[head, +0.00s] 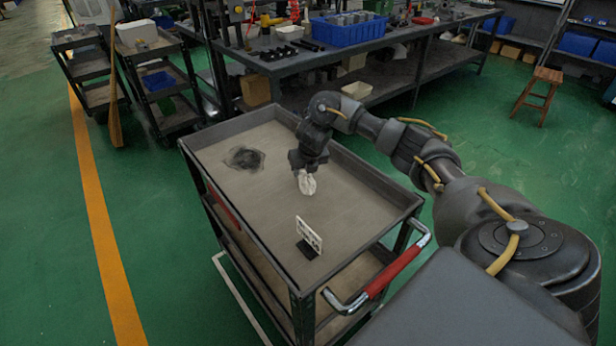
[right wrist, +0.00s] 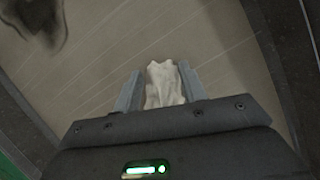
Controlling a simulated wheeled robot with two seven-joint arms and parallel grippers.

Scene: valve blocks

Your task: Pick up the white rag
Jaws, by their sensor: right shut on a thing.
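The white rag (head: 306,183) hangs crumpled from my right gripper (head: 304,168), over the top tray of the cart (head: 350,215). In the right wrist view the rag (right wrist: 165,84) sits between the two fingers of the gripper (right wrist: 163,95), which are shut on it. I cannot tell whether the rag's lower end touches the tray. My left gripper is in neither view.
A small white sign on a dark base (head: 309,234) stands on the tray's near part. A dark stain (head: 244,158) marks the tray's far left. Raised rims edge the tray. A workbench (head: 400,36) with a blue bin (head: 347,31) stands behind.

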